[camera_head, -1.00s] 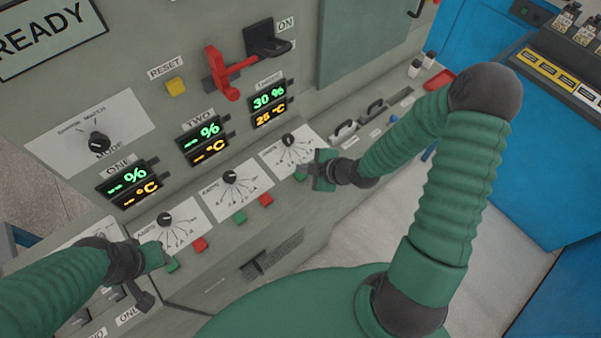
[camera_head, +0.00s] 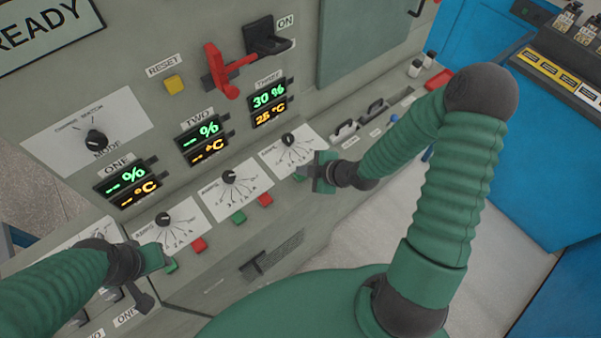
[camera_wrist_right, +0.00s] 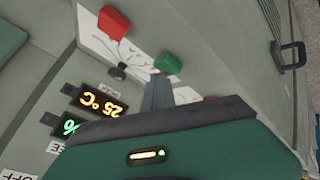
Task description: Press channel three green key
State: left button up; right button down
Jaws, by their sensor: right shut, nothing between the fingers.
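The channel three green key (camera_head: 299,176) shows on the sloped panel below the dial (camera_head: 289,140) of channel three, partly behind my right gripper. In the right wrist view the green key (camera_wrist_right: 168,64) lies just beyond the fingertips. My right gripper (camera_head: 305,172) is shut and empty; its fingers (camera_wrist_right: 158,90) point at the key. I cannot tell whether they touch it. The channel three display (camera_head: 268,104) reads 30 % and 25 °C. My left gripper (camera_head: 166,256) is by the channel one green key (camera_head: 171,265); its jaw state is unclear.
The channel two green key (camera_head: 239,216) and red key (camera_head: 265,200) sit left of my right gripper. The wrist view shows red keys (camera_wrist_right: 114,22) on either side of the green one. A red lever (camera_head: 222,72) and yellow reset button (camera_head: 175,83) stand above.

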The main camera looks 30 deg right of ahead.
jog(key=shift+f, duration=0.1)
dwell(0.4)
jog(key=shift+r+p, duration=0.7)
jog(key=shift+r, duration=0.15)
notch_tip(320, 180, up, 5)
jog(key=p, duration=0.4)
jog(key=shift+r+p, duration=0.1)
jog(key=shift+p, duration=0.25)
